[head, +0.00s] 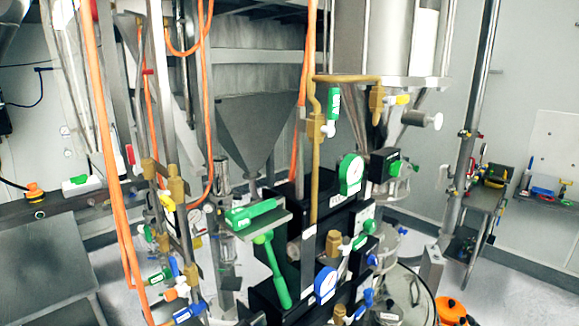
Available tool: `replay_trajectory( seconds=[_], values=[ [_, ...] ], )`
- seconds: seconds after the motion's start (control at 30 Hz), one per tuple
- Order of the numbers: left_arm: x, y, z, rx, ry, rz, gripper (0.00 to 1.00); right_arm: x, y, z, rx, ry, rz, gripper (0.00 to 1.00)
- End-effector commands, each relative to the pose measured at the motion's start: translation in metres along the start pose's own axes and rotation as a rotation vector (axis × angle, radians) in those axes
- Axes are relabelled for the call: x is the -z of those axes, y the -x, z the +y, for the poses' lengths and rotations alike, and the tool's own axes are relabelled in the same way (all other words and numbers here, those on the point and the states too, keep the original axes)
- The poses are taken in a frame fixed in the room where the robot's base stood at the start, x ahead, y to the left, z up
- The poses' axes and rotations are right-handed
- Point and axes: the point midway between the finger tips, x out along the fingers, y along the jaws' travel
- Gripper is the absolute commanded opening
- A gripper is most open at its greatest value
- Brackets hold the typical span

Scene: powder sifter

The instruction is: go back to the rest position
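Neither of my grippers shows in the head view, so I cannot see where they are or whether they hold anything. The powder sifter equipment fills the middle of the view. It includes a grey hopper cone (248,130) and a large shiny steel vessel (388,40) at the upper right. Green-handled items (252,213) are on a small ledge at the centre, and a long green handle (275,272) hangs below it.
Orange hoses (103,150) hang at the left. Brass pipes and valves (317,130) stand at centre, near a green gauge (351,174) and a blue gauge (325,285). A grey bench (45,260) is at left, a tool shelf (548,196) at right. Pale floor (520,270) is open at lower right.

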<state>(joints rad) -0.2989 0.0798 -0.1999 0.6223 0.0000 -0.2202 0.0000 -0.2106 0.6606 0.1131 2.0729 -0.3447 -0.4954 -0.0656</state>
Motion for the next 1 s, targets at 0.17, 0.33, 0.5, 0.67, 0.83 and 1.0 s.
replay_trajectory(
  seconds=[0.17, 0.33, 0.5, 0.67, 0.83, 1.0],
  values=[
    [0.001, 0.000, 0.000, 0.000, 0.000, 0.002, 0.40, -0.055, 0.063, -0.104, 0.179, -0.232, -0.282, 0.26],
    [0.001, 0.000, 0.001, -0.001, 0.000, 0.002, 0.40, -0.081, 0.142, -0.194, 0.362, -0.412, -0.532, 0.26],
    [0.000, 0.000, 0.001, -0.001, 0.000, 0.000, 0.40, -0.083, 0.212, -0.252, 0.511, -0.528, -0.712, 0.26],
    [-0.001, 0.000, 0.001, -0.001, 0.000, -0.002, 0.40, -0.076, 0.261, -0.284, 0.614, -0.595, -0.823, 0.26],
    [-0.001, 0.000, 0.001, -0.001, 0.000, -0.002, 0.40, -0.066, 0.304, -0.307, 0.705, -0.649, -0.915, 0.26],
    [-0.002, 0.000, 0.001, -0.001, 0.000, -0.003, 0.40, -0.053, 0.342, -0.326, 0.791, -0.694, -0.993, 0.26]
  ],
)
